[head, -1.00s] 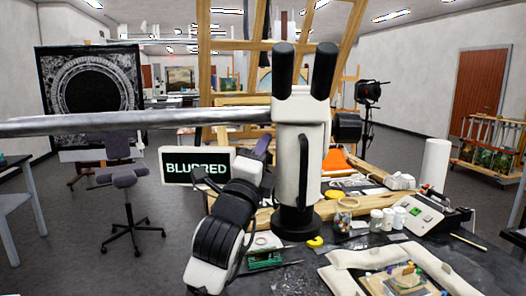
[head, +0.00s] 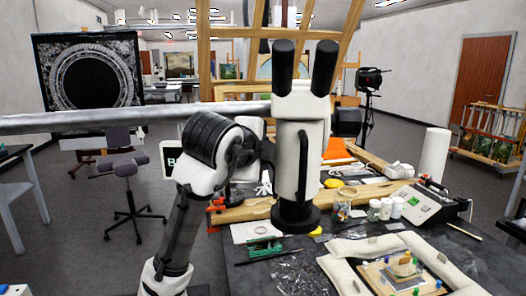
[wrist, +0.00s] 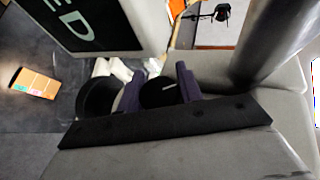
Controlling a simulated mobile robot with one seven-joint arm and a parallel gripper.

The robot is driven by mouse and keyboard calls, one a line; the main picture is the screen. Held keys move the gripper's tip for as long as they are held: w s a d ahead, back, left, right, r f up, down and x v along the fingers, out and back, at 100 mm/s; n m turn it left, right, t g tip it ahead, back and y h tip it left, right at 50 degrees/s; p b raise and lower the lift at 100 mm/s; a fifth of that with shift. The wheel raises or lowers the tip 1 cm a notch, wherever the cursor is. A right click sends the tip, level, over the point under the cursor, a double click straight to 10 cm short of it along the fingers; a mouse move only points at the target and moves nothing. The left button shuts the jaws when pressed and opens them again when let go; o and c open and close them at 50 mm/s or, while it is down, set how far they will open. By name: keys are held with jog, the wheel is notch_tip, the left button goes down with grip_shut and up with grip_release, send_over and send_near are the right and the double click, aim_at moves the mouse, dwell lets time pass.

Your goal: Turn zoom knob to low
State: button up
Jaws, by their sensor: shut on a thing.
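In the wrist view, a black knob (wrist: 160,92) with a short white mark lies between the two purple fingers of my gripper (wrist: 159,88). The gripper is shut on this knob. The knob's white mark lies nearly sideways in that view. In the head view my arm reaches to the microscope's left side, and its own links and the microscope hide the fingers and held knob. Another black knob (head: 347,122) sticks out at the right side.
A display sign (head: 172,160) is mostly hidden behind my arm; it shows as a dark panel (wrist: 85,25) in the wrist view. A silver boom (head: 130,121) runs left from the microscope. Jars (head: 344,204), a control box (head: 424,204) and padded supports (head: 345,272) crowd the right side.

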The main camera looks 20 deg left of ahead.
jog(key=shift+s+f+g, duration=0.1)
jog(key=shift+g, duration=0.8)
jog(key=o, duration=1)
jog(key=b+v, duration=0.1)
jog(key=v, duration=0.6)
jog(key=b+v, duration=0.2)
jog(key=v, duration=0.4)
jog(key=shift+s+a+r+b, duration=0.2)
jog(key=shift+s+r+b, duration=0.05)
jog(key=shift+r+b, duration=0.05)
